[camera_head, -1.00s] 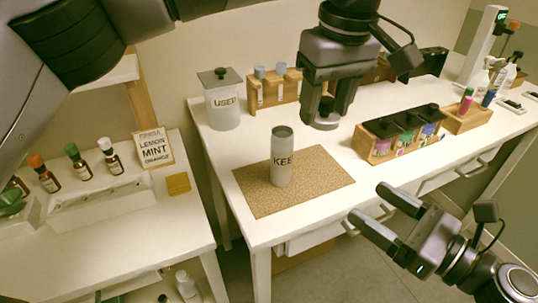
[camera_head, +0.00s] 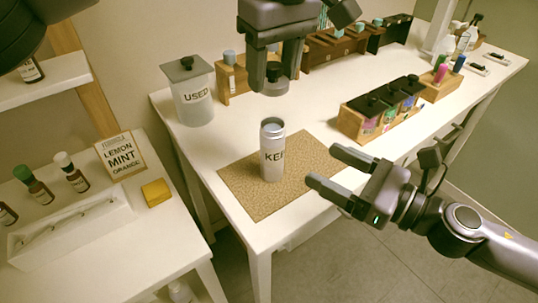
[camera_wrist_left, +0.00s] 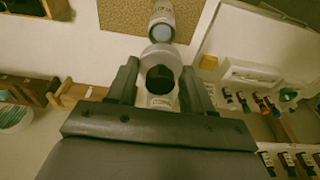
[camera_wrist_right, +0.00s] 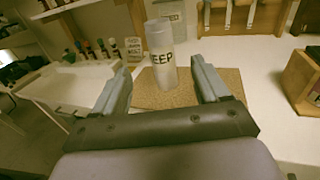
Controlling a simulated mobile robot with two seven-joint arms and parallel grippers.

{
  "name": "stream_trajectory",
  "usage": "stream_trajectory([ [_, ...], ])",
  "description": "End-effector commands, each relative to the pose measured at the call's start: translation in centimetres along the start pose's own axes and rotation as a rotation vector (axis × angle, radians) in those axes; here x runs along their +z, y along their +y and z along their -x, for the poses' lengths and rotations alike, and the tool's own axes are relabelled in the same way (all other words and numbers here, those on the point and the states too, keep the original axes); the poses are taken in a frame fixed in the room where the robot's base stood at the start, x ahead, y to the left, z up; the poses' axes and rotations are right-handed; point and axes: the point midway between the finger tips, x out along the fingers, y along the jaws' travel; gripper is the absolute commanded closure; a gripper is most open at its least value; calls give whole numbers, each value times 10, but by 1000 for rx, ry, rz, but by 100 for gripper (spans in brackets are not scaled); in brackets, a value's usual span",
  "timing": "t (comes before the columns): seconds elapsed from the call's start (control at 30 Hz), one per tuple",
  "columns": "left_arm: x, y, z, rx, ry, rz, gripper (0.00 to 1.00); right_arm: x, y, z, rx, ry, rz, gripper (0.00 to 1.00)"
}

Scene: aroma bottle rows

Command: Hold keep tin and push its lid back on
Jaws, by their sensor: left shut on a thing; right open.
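The keep tin (camera_head: 272,158), a pale grey cylinder marked KEEP, stands upright on the cork mat (camera_head: 240,190) with its top open. My left gripper (camera_head: 272,82) points down above and behind the tin in the head view. It is shut on the lid (camera_wrist_left: 160,78), seen in the left wrist view as a dark knob over a round grey piece; the lid is apart from the tin. My right gripper (camera_head: 322,166) is open and empty, to the right of the tin. In the right wrist view the tin (camera_wrist_right: 161,68) stands beyond and between its fingers.
The square USED jar (camera_head: 192,98) stands behind left of the mat. A wooden box with dark lids (camera_head: 380,108) is at the right. A wooden rack (camera_head: 232,80) stands at the back.

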Motion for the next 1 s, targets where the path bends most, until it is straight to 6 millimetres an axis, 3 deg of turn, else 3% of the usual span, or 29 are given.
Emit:
stream_trajectory([
  [0.27,0,0,0,0,0,0,77,0,0,-4,0,-2,-1,26],
  [0.47,0,0,0,0,0,0,77,1,0,-21,1,-4,-1,26],
  [1.0,0,0,0,0,0,0,77,0,0,-101,1,-1,0,26],
])
